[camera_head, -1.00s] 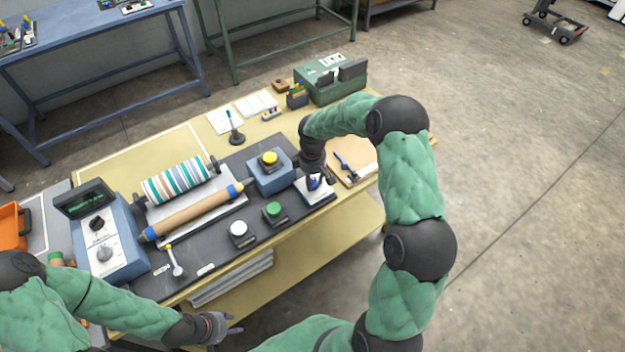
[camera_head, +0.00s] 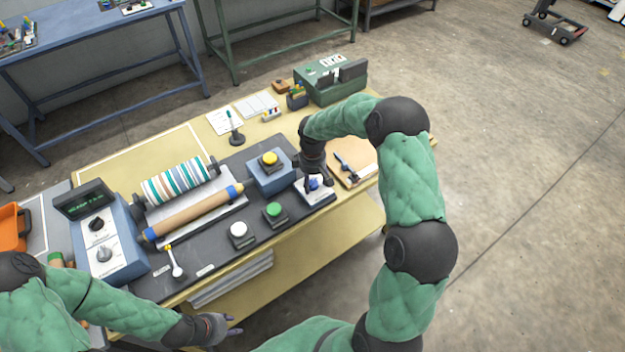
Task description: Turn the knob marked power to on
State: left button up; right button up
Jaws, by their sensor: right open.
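A blue knob (camera_head: 314,183) sits on a white plate (camera_head: 322,195) at the right end of the dark machine bed; its marking is too small to read. My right gripper (camera_head: 317,180) is open and reaches down at this knob, its fingers close around it and partly hiding it. I cannot tell whether they touch it. The control box on the left has two more knobs, a black one (camera_head: 97,224) and a grey one (camera_head: 104,254). Its display (camera_head: 88,203) shows lit green text. My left gripper (camera_head: 232,326) hangs in front of the bench, holding nothing visible.
A yellow button (camera_head: 269,158), a green button (camera_head: 273,209) and a white button (camera_head: 238,229) stand near the knob. Striped and tan rollers (camera_head: 195,212) lie left of them.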

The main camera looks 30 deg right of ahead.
aim_at(313, 181)
jog(key=shift+r, duration=0.15)
notch_tip(313, 181, up, 12)
dwell(0.5)
dwell(0.4)
